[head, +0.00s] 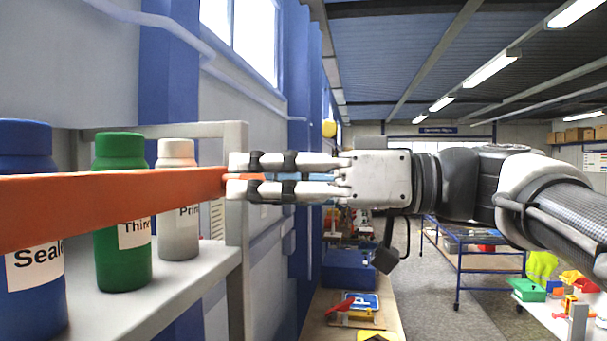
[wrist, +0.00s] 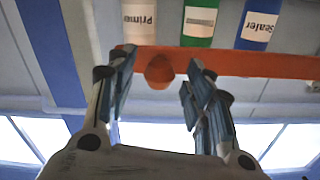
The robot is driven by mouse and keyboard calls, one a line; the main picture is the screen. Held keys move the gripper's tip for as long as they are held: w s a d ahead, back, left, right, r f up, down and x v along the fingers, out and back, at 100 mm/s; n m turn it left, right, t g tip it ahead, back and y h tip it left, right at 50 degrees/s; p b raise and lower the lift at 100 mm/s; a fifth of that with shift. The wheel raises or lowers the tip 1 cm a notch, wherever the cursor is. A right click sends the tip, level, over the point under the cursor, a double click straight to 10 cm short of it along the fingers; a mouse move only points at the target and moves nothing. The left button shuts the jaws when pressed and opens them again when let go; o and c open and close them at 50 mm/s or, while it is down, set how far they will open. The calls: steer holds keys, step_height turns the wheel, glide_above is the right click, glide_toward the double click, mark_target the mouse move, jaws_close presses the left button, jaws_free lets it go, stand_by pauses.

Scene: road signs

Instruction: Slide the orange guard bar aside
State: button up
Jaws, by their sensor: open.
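The orange guard bar (head: 110,201) runs level across the front of a shelf, passing in front of the bottles. Its right end in the head view is near a grey shelf upright. In the wrist view the bar (wrist: 265,64) crosses the top, with a round orange knob (wrist: 159,71) on it. My gripper (head: 232,175) is open at the bar's right end. In the wrist view its two fingers (wrist: 160,66) stand on either side of the knob, with gaps visible. I cannot tell how deep the knob sits between them.
Behind the bar stand a blue Sealer bottle (head: 30,280), a green bottle (head: 123,255) and a grey Primer bottle (head: 178,230) on the shelf (head: 190,285). The grey upright (head: 236,270) is close to my fingertips. A workbench and open floor lie beyond.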

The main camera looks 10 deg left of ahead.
steer(key=shift+w+a, duration=0.15)
steer(key=shift+a, duration=0.6)
steer(key=shift+c, duration=0.2)
jaws_close()
